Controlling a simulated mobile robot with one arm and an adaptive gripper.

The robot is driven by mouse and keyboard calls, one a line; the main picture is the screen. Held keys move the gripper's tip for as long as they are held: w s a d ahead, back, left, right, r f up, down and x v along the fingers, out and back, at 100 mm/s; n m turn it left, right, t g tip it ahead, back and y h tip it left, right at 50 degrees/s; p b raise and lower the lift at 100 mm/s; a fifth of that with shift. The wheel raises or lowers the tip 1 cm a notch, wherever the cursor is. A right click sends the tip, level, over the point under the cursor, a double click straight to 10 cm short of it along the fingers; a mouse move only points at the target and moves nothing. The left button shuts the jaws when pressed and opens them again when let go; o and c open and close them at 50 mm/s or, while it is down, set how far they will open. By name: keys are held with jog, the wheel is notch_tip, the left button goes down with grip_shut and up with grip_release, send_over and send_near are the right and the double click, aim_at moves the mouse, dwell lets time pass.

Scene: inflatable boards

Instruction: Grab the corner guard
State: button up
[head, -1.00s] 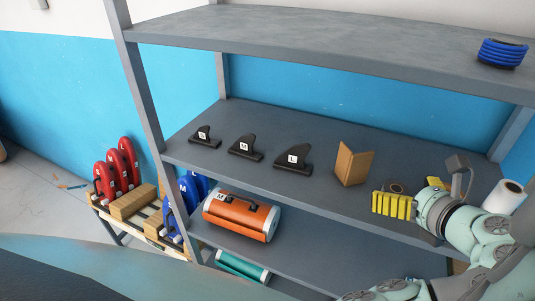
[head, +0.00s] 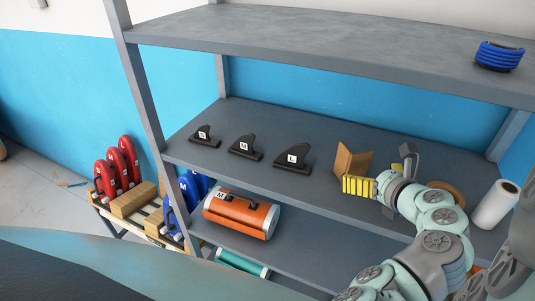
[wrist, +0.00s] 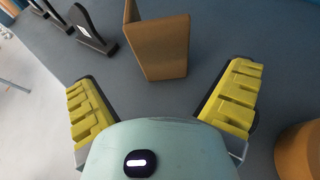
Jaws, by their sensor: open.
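The corner guard (head: 352,161) is a brown, folded, L-shaped piece standing upright on the middle shelf, right of the black fins. In the head view my gripper (head: 358,185) is in front of it, and its yellow fingers hide the guard's lower part. In the wrist view the corner guard (wrist: 158,45) stands ahead, between and beyond the fingertips of my gripper (wrist: 162,88). The yellow fingers are wide apart with nothing between them. I see no contact with the guard.
Black fins (head: 292,157) stand in a row to the left on the middle shelf (head: 330,193). A brown tape roll (head: 450,190) and a white roll (head: 495,204) are to the right. The upper shelf (head: 330,40) overhangs, with a blue coil (head: 499,56) on it.

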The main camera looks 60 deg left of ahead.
aim_at(359, 168)
jog(key=shift+w+a+f+p, duration=0.1)
jog(key=shift+w+a+p, duration=0.1)
jog(key=shift+a+p, duration=0.65)
jog(key=shift+w+a+p, duration=0.15)
jog(key=shift+a+p, duration=0.25)
jog(key=shift+p, duration=0.8)
jog(key=shift+w+a+f+p, duration=0.15)
jog(key=shift+f+p, duration=0.1)
jog(key=shift+p, duration=0.5)
jog(key=shift+x, duration=1.1)
jog(key=shift+w+f, duration=0.1)
jog(key=shift+f, duration=0.1)
jog(key=shift+c, duration=0.3)
jog(key=c, duration=1.1)
jog(key=shift+r, duration=0.1)
